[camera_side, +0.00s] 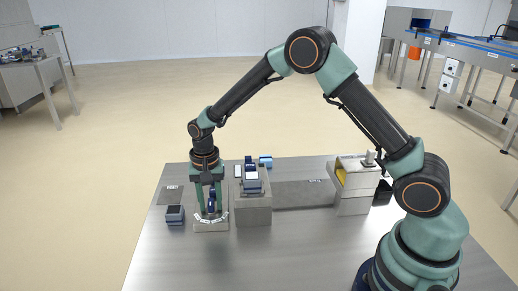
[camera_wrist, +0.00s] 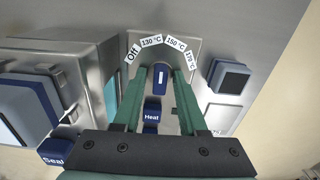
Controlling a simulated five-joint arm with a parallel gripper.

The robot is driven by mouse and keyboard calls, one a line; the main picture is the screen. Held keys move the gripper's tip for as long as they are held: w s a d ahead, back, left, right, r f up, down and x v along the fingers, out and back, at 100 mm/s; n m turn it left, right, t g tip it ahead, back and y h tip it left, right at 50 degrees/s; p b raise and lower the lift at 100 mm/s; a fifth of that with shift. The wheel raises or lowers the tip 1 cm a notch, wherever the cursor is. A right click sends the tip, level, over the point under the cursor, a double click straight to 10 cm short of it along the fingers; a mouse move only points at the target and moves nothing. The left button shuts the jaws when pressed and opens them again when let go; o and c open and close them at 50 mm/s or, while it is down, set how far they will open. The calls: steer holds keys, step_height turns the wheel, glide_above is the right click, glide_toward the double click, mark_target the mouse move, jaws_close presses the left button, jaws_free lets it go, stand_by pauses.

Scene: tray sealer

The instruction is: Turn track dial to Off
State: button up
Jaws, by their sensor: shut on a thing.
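A blue dial (camera_wrist: 160,83) with a white line sits on a grey metal box between my gripper's two green fingers. My gripper (camera_wrist: 160,75) is shut on this dial. White labels arc around it: Off (camera_wrist: 132,54) at the left, then 130 °C, 150 °C and 170 °C. The white line runs nearly straight up in the wrist view, about between 130 °C and 150 °C; its exact setting I cannot tell. In the side view my gripper (camera_side: 210,211) points down over the box (camera_side: 211,226).
A taller grey block (camera_side: 254,214) with a blue-framed screen (camera_side: 252,182) stands close to the right in the side view. A small dark screen unit (camera_wrist: 231,80) lies on the other side. A blue Seal button (camera_wrist: 54,150) shows at lower left. The front of the metal table is clear.

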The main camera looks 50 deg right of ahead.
steer(key=shift+n, duration=0.4)
steer(key=n, duration=0.5)
steer(key=n, duration=0.5)
stand_by(0.4)
steer(key=shift+n, duration=0.6)
steer(key=o, duration=0.7)
steer(key=shift+c, duration=0.2)
steer(key=shift+r, duration=3.5)
